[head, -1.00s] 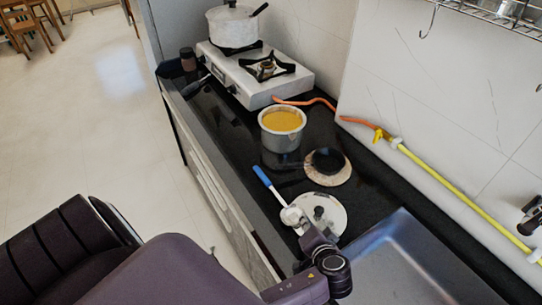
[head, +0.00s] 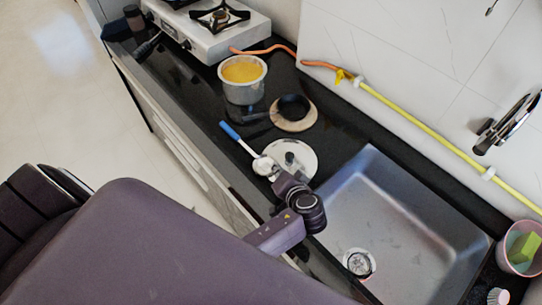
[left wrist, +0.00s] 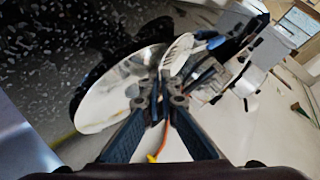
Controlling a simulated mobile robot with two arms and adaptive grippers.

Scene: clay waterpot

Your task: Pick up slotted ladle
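The slotted ladle has a blue handle (head: 230,130) and a pale head (head: 263,166). In the head view its head lies at the left edge of a round pale lid (head: 306,160) on the black counter. The slotted head also shows in the left wrist view (left wrist: 178,52), just beyond my fingertips. My left gripper (head: 279,176) is beside the ladle's head, over the near edge of the lid. In the left wrist view its fingers (left wrist: 163,90) are close together; whether they grip the ladle is unclear. My right gripper is not in view.
A pot of orange liquid (head: 244,88) and a dark pan on a round wooden board (head: 293,124) stand behind the lid. A stove (head: 210,38) is at the back. A sink (head: 385,215) lies to the right, with a pink cup (head: 508,262) beyond.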

